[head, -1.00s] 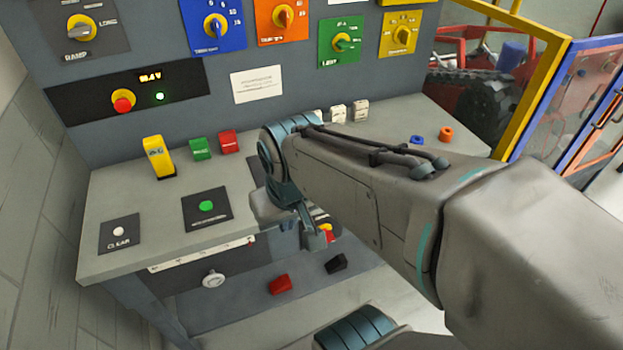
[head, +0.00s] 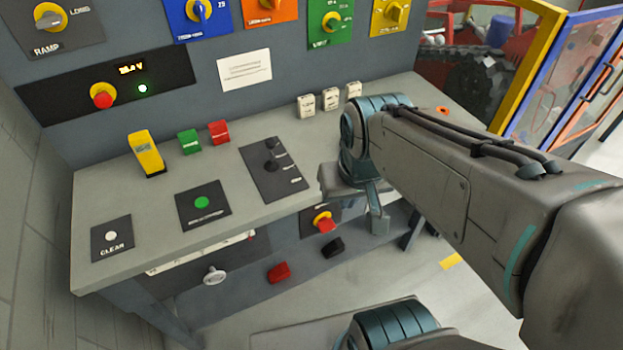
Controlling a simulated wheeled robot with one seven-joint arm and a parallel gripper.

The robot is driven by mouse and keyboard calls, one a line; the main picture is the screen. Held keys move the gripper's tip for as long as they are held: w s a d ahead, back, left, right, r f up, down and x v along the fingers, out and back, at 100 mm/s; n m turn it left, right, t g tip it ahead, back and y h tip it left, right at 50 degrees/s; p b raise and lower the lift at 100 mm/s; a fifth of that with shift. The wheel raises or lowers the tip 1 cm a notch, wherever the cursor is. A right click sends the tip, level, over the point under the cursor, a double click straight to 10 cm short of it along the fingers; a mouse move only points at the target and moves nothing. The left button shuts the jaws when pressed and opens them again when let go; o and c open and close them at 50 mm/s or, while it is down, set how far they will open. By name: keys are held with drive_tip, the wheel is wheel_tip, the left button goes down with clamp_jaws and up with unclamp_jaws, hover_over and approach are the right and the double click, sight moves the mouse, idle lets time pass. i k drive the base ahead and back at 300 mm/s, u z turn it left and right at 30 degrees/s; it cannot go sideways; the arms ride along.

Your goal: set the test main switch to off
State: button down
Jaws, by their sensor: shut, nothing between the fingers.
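A red handle on a yellow disc (head: 323,222) is set on a dark plate on the front face below the bench top. It looks like a main switch, but I cannot read its label or its set position. My gripper (head: 379,226) points down in front of the bench, to the right of this red handle and apart from it. Its fingers are small in view and look shut and empty.
The bench top (head: 120,190) carries a lever plate (head: 272,168), a green button plate (head: 203,205), a CLEAR button (head: 111,237) and a yellow block (head: 145,153). A red knob (head: 102,96) and colored selectors line the upright panel. Red and black blocks lie below.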

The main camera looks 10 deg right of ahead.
sight(325, 225)
drive_tip(key=k, duration=1.1)
drive_tip(key=u, duration=0.6)
drive_tip(key=i, duration=0.35)
drive_tip(key=u, duration=0.3)
